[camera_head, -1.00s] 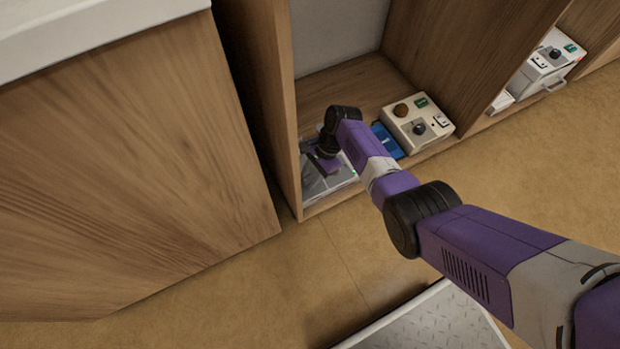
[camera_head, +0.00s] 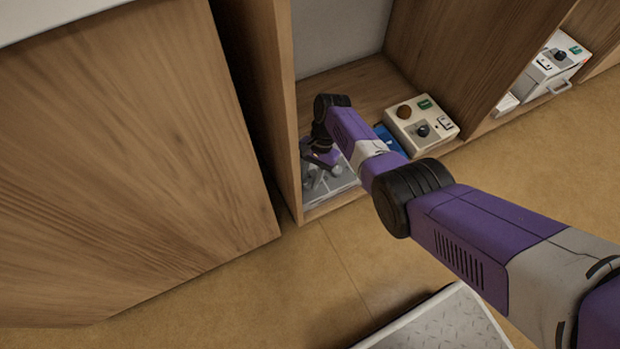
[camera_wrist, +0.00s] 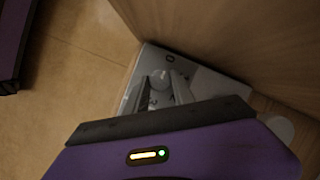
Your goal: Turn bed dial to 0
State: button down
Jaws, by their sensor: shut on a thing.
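A grey panel (camera_head: 340,190) lies at the left front of the low wooden bay, partly hidden by my arm. In the wrist view the panel (camera_wrist: 207,82) shows a printed mark like a 0 near its corner and other marks too blurred to read. A round grey dial (camera_wrist: 159,77) stands on it. My gripper (camera_wrist: 163,86) is shut on this dial, with one finger on each side. In the head view my gripper (camera_head: 318,172) is low over the panel, and the dial is not clearly seen there. The dial's exact setting cannot be told.
A cream box (camera_head: 432,117) with a brown knob, a black knob and a green label stands right of my wrist. A blue object (camera_head: 390,141) lies beside it. Wooden bay walls (camera_head: 287,120) stand close on the left. Another white device (camera_head: 550,65) is farther right.

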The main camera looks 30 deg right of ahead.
jog(key=shift+w, duration=0.1)
jog(key=c, duration=1.1)
grip_release()
jog(key=p+v, duration=0.4)
jog(key=v, duration=0.3)
jog(key=shift+d+r, duration=0.15)
jog(key=shift+r, duration=0.2)
